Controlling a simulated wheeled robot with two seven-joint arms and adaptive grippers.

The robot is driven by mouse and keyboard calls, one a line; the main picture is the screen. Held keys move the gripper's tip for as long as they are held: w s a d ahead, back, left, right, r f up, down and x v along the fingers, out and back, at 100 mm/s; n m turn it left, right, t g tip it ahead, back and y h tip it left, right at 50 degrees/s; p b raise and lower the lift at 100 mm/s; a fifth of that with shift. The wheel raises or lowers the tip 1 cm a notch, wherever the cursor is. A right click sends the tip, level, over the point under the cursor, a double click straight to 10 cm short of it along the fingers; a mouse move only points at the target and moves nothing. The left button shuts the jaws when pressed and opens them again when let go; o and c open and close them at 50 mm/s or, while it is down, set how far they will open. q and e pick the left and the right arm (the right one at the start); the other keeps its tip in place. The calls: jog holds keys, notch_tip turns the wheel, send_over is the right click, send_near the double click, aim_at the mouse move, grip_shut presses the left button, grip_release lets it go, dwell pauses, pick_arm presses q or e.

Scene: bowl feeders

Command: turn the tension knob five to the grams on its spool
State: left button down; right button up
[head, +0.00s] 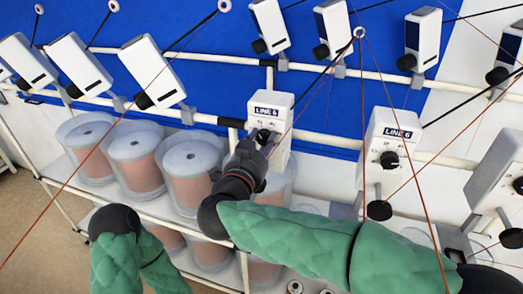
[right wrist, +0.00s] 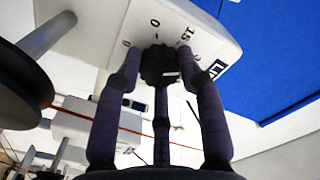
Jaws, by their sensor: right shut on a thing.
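The line 5 tension box (head: 280,105) is a white unit with a dial, on the rail in the middle of the head view. Its black knob (right wrist: 158,66) shows in the right wrist view, with a pale mark near its lower right edge. Printed dial numbers, including 15, lie around it, partly cut off or hidden. My right gripper (head: 262,138) is shut on this knob, its fingers (right wrist: 160,85) around it. The spool (head: 281,182) below the box is partly hidden by my arm, and no grams label is readable. My left gripper is not visible.
The line 6 box (head: 388,150) with its own black knob stands to the right. Several copper-coloured spools (head: 190,165) stand on the shelf to the left. Thin wires cross in front of the rails. A black disc (right wrist: 25,95) is close at left in the wrist view.

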jog(key=m+b, duration=0.2)
jog(key=m, duration=0.1)
jog(key=m+b, duration=0.2)
jog(key=b, duration=0.1)
jog(key=m+b, duration=0.2)
jog(key=m, duration=0.1)
jog(key=shift+d+r+m+b, duration=0.2)
jog(key=shift+r+m+b, duration=0.05)
jog(key=shift+m+b, duration=1.6)
jog(key=shift+m, duration=0.25)
